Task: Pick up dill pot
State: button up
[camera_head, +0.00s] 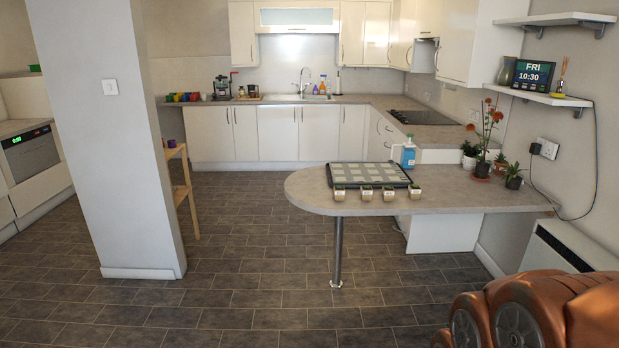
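Several small square pots (366,193) with pale sides and dark tops stand in a row along the front of the dark tray (350,175) on the rounded counter. Their labels are too small to read, so I cannot tell which one is dill. Leafy potted plants (513,180) stand at the right end of the same counter, by the wall. My gripper is not in view. Orange-brown rounded parts at the lower right look like my own arm, well apart from the counter.
The rounded counter (445,196) stands on a metal leg (337,250). A blue bottle (408,155) stands behind the tray. The tiled floor (240,290) in front is clear.

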aim_at(339, 192)
jog(key=u, duration=0.05)
jog(key=i, duration=0.8)
jog(key=u, duration=0.75)
jog(key=i, duration=1.65)
jog(key=z, duration=0.25)
jog(key=i, duration=1.15)
jog(key=z, duration=0.55)
